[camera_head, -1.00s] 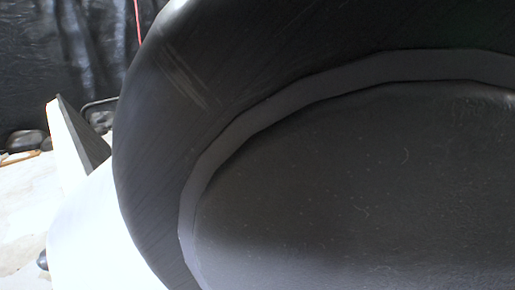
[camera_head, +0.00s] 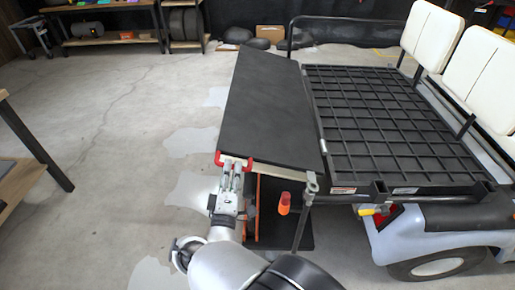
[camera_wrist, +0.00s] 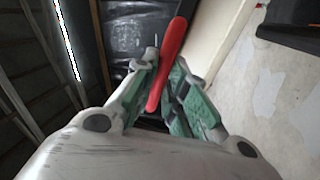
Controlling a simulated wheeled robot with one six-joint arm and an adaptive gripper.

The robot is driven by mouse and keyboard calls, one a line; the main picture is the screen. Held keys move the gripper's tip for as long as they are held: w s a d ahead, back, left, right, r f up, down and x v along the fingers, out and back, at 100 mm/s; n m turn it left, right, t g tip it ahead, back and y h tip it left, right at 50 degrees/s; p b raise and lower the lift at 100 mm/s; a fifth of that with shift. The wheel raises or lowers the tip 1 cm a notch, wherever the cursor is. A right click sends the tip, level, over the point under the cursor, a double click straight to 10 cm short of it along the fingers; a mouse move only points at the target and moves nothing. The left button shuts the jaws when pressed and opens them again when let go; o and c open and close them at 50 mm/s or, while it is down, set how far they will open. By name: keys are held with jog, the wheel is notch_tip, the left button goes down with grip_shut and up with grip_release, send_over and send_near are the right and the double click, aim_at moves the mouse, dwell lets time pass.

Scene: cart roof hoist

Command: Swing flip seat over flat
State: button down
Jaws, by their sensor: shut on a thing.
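The flip seat (camera_head: 272,110) is a dark flat panel along the near left side of the cart's black grid deck. It appears tilted, with a pale side showing under its near edge. A red handle (camera_head: 220,158) sits at its near left corner. My gripper (camera_head: 232,166) is at that corner and shut on the handle. In the wrist view the red handle (camera_wrist: 172,65) runs slantwise between the fingers of my gripper (camera_wrist: 165,85). The fingers hide part of the handle.
The black grid deck (camera_head: 375,115) and white seat backs (camera_head: 432,35) lie to the right. An orange piece (camera_head: 284,203) and a dark footplate (camera_head: 295,238) are below the panel. A workbench (camera_head: 25,150) stands at left, with clear floor (camera_head: 120,110) between.

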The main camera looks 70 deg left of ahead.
jog(key=shift+s+a+f+n+g, duration=0.15)
jog(key=shift+f+n, duration=0.35)
jog(key=shift+f, duration=0.65)
jog(key=shift+s+a+f+n+g, duration=0.2)
jog(key=shift+f+n, duration=0.3)
jog(key=shift+f, duration=0.6)
jog(key=shift+d, duration=0.15)
jog(key=c, duration=1.7)
grip_release()
jog(key=shift+w, duration=0.1)
notch_tip(320, 180, up, 10)
jog(key=shift+r, duration=0.1)
